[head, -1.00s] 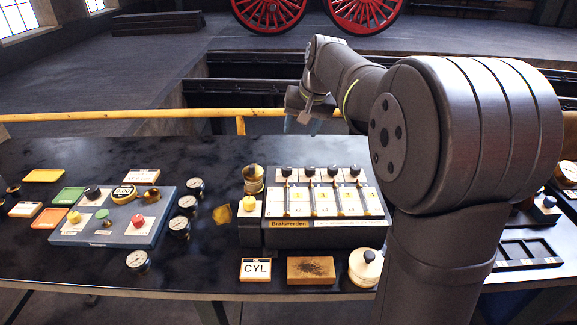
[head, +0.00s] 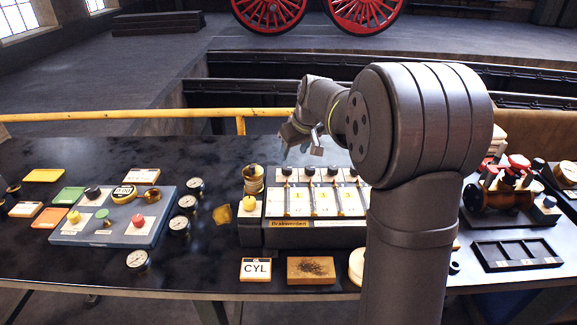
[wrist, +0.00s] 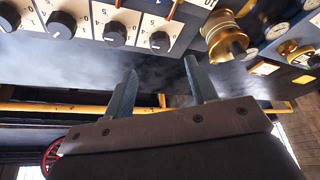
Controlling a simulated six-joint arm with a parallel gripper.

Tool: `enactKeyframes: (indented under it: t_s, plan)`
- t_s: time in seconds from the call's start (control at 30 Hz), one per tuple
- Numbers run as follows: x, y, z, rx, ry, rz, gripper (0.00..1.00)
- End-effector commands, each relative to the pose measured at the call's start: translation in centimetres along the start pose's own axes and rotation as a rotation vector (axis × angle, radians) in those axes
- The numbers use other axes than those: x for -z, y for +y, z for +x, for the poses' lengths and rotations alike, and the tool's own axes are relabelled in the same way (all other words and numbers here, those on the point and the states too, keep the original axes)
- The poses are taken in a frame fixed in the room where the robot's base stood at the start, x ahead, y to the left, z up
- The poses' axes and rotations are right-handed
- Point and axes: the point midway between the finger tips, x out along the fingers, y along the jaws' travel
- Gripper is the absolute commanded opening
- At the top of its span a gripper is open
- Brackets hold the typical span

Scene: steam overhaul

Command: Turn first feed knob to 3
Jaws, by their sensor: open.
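A dark feed panel (head: 318,238) carries a row of black knobs on white plates. The leftmost knob (head: 287,170) in the head view is probably the first feed knob; it shows as the rightmost knob (wrist: 160,41) of the row in the upside-down wrist view. A white pointer mark shows on it, but the number it points to is too small to read. My gripper (head: 288,153) is open and empty, above and just behind the panel's left end. In the wrist view my gripper (wrist: 158,78) has its two fingers apart, clear of the knob.
A yellow knob (head: 249,203) sits at the panel's left edge. A blue-grey button board (head: 115,237) and gauges lie farther left. A yellow rail (head: 180,114) runs behind the bench.

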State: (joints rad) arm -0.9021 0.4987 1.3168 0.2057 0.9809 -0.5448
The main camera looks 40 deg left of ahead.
Motion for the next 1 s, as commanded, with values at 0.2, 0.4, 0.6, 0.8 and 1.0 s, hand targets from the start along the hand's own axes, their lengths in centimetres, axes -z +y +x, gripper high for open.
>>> enactKeyframes:
  t_s: [0.2, 0.4, 0.6, 0.8, 1.0]
  plan:
    - [0.0, 0.0, 4.7, 0.001, -0.003, 0.000, 0.52]
    - [0.0, 0.0, 7.3, 0.000, -0.001, 0.000, 0.52]
    - [0.0, 0.0, 8.2, -0.001, 0.000, 0.000, 0.52]
    - [0.0, 0.0, 8.2, -0.001, 0.001, 0.000, 0.52]
    - [0.0, 0.0, 8.2, 0.000, 0.000, 0.001, 0.17]
